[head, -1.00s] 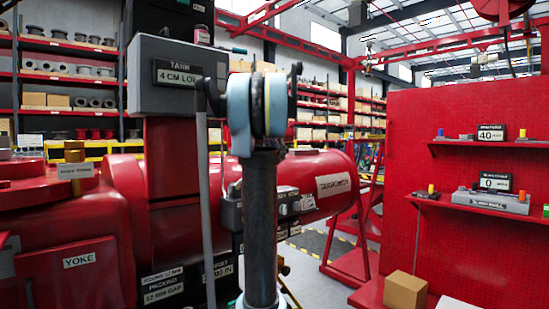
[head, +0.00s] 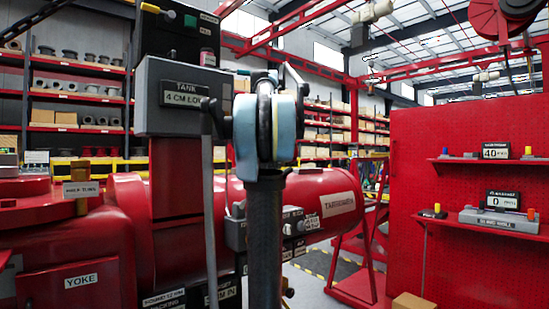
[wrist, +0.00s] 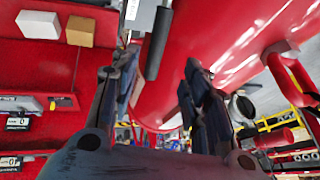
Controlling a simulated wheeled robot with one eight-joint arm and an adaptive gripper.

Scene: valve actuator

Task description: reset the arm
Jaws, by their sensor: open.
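My arm (head: 265,220) rises in the middle of the head view, with its blue and dark joint in front of the red valve actuator (head: 85,240). I cannot make out my gripper clearly there. In the wrist view my gripper (wrist: 158,68) is open, with its two dark fingers apart and nothing held between them. The wrist view is turned over. A dark grey cylindrical grip (wrist: 158,42) shows beyond the fingers; I cannot tell its distance. A large red cylinder (wrist: 220,35) fills the background there.
A grey box marked TANK (head: 183,97) stands close left of my arm. A red pegboard (head: 455,130) with shelves and gauges is at the right. A cardboard box (head: 413,303) sits low in front of it. Floor shows between the actuator and pegboard.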

